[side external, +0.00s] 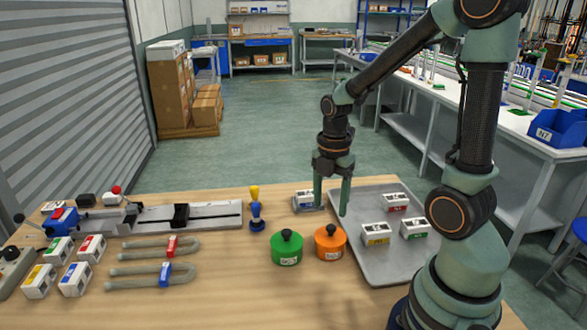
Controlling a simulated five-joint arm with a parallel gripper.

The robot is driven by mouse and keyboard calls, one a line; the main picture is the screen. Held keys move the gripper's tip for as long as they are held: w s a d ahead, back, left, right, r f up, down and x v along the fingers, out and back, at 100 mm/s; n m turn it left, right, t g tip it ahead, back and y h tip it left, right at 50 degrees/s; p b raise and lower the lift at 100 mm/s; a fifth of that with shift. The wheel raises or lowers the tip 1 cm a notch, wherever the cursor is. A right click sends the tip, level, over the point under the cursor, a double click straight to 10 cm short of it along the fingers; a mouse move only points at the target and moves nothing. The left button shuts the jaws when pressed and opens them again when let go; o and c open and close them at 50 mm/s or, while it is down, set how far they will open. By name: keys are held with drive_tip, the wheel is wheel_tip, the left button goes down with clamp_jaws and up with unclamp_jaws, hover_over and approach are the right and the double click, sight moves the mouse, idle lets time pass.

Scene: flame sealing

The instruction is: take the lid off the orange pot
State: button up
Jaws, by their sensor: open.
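The orange pot (330,247) stands upright on the wooden table, just left of the metal tray. Its lid (330,232) is on it, with a black knob on top. My gripper (331,206) points down above and behind the orange pot, apart from its lid. Its two fingers are open, with nothing seen between them. A green pot (287,251) with a black-knobbed lid stands close to the left of the orange pot.
The grey tray (378,269) on the right holds several small white boxes. A box on a scale-like base (305,200) sits behind the pots. Tongs (160,247) lie further left. The table in front of the pots is clear.

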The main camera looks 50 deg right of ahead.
sight(331, 226)
drive_tip(key=shift+s+d+f, duration=0.1)
drive_tip(key=shift+s+f, duration=0.05)
drive_tip(key=shift+f, duration=1.4)
drive_tip(key=shift+s+d+f, duration=0.1)
drive_tip(key=shift+s+f, duration=0.05)
drive_tip(key=shift+f, duration=1.35)
clamp_jaws()
